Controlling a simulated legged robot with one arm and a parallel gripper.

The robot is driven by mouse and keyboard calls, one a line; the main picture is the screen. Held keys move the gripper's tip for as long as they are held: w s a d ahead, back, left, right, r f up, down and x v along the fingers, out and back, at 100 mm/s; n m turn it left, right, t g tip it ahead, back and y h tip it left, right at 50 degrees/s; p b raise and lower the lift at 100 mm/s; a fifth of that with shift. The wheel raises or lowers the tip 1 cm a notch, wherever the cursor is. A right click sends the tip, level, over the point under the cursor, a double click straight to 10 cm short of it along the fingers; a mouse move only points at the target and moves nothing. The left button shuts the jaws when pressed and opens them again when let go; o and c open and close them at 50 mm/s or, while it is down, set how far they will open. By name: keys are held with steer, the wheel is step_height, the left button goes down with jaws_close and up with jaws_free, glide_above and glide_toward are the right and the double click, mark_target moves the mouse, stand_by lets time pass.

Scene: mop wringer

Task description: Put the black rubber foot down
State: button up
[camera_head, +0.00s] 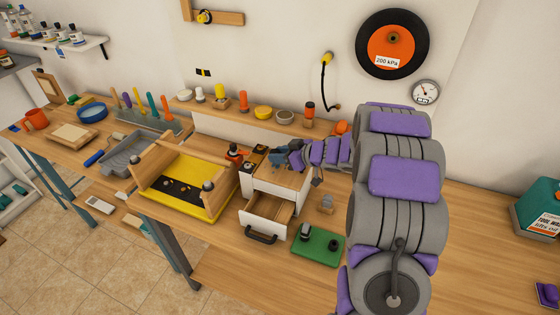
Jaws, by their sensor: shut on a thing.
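My gripper (277,158) reaches in from the right, above the top of a small wooden cabinet (288,177) with a white front. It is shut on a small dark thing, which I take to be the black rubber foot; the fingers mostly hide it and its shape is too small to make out. I cannot tell whether it touches the cabinet top. The cabinet's drawer (266,215) is pulled out.
A green mat (318,247) with dark small parts lies in front of the cabinet. A grey tray (122,157) stands farther left. An orange-and-black item (236,153) stands left of my gripper. The bench right of my arm is largely clear.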

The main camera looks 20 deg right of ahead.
steer(key=shift+s+f+p, duration=0.1)
steer(key=shift+f+p, duration=0.4)
steer(key=shift+f, duration=0.4)
steer(key=shift+f, duration=0.25)
steer(key=o, duration=1)
steer(key=shift+b, duration=0.8)
steer(key=p+v, duration=0.2)
steer(key=v, duration=0.3)
steer(key=p+v, duration=0.1)
steer(key=v, duration=0.5)
steer(key=r+p+v, duration=0.1)
steer(key=p+v, duration=0.1)
steer(key=v, duration=0.4)
steer(key=shift+r+p, duration=0.1)
steer(key=shift+p, duration=0.2)
